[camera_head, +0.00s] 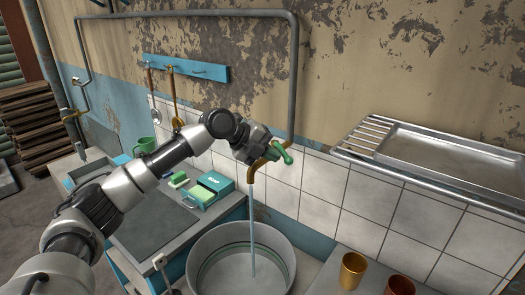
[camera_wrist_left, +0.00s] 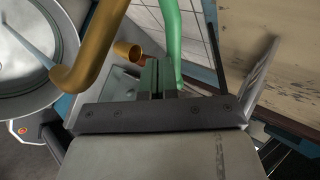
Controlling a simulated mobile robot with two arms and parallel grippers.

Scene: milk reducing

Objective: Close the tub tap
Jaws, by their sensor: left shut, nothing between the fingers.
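The tub tap has a brass spout (camera_head: 252,172) and a green handle (camera_head: 284,153), on the grey wall pipe. Water (camera_head: 252,230) runs from the spout into the round metal tub (camera_head: 200,245). My left gripper (camera_head: 268,146) is shut and empty, right at the tap beside the green handle. In the left wrist view the shut fingers (camera_wrist_left: 156,76) lie beside the green handle (camera_wrist_left: 169,35), and the brass spout (camera_wrist_left: 96,45) is to their left. I cannot tell whether the fingers touch the handle. My right gripper is not in view.
A grey pipe (camera_head: 294,80) runs along the wall above. A metal drying rack (camera_head: 440,165) sticks out at right. A gold cup (camera_head: 353,270) and a reddish cup (camera_head: 400,285) stand right of the tub. A soap box (camera_head: 214,183) and green mug (camera_head: 146,145) stand at left.

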